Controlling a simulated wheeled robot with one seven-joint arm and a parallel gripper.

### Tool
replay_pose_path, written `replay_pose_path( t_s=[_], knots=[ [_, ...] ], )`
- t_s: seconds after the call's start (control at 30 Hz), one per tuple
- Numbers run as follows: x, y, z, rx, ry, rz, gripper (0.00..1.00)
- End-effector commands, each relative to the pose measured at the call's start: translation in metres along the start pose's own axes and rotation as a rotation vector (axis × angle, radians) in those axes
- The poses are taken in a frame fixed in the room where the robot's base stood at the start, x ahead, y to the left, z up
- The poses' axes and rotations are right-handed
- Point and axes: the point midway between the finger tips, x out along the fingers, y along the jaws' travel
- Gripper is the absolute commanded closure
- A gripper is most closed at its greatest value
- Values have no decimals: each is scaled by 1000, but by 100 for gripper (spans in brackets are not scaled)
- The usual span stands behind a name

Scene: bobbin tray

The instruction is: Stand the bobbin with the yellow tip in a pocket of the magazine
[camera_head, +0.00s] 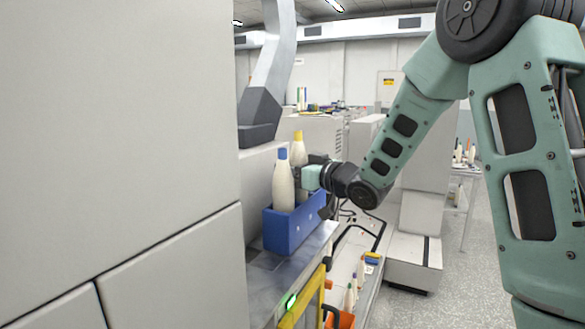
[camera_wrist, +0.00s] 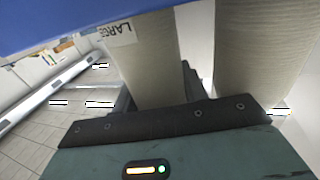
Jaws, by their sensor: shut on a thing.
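The bobbin with the yellow tip (camera_head: 298,150) is cream and upright, at the far part of the blue magazine (camera_head: 291,233). My gripper (camera_head: 303,177) is shut on it from the right. In the wrist view the held bobbin (camera_wrist: 147,70) carries a label reading LARGE, and a dark finger shows beside it. Its lower end is hidden, so I cannot tell whether it rests on a pocket floor. The magazine's blue wall (camera_wrist: 60,18) crosses the top of the wrist view.
A bobbin with a blue tip (camera_head: 283,183) stands in the near part of the magazine, close beside my gripper; it also shows in the wrist view (camera_wrist: 258,60). The magazine sits on a metal ledge (camera_head: 268,262) beside a grey cabinet (camera_head: 120,130). More bobbins (camera_head: 350,297) stand below right.

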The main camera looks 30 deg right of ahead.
Motion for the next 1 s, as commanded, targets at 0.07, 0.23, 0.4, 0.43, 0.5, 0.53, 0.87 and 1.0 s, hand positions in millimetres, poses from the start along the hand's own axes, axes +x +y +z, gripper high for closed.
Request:
replay_pose_path(
  t_s=[0.07,0.23,0.4,0.43,0.5,0.53,0.87,1.0],
  knots=[
    [0,0,4,0,1,0,82],
    [0,0,8,0,1,0,82],
    [0,0,13,0,1,0,82],
    [0,0,14,0,1,0,82],
    [0,0,16,0,1,0,82],
    [0,0,17,0,1,0,82],
    [0,0,26,0,1,0,82],
    [0,0,27,0,1,0,82]
  ],
)
